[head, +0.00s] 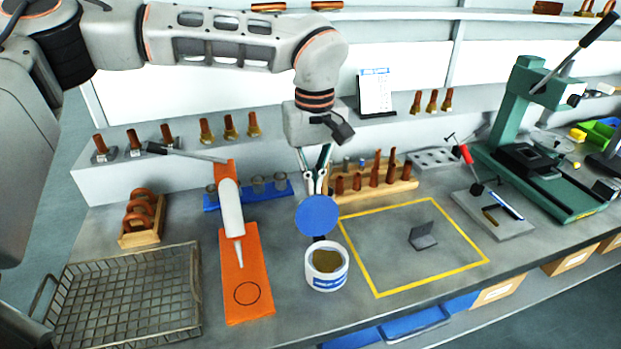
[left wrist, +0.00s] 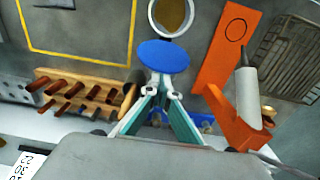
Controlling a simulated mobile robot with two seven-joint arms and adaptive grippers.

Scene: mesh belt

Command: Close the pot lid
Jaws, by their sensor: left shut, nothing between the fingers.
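The white pot (head: 326,280) with a blue label stands upright on the bench, its top open and a brownish content showing; it also shows at the top of the left wrist view (left wrist: 171,33). The round blue lid (head: 317,216) stands tilted up at the pot's back edge, above a dark part that looks like a hinge; it also shows in the left wrist view (left wrist: 163,57). My left gripper (head: 316,190) is shut and empty, pointing down just behind the lid. Its fingertips (left wrist: 162,88) are close to the lid; I cannot tell whether they touch. My right gripper is not in view.
A wooden rack with copper pieces (head: 400,187) stands right behind the gripper. An orange board (head: 262,270) with a white cartridge (head: 231,205) lies left of the pot, and a wire basket (head: 190,290) farther left. The yellow-outlined area (head: 390,285) at right is mostly clear.

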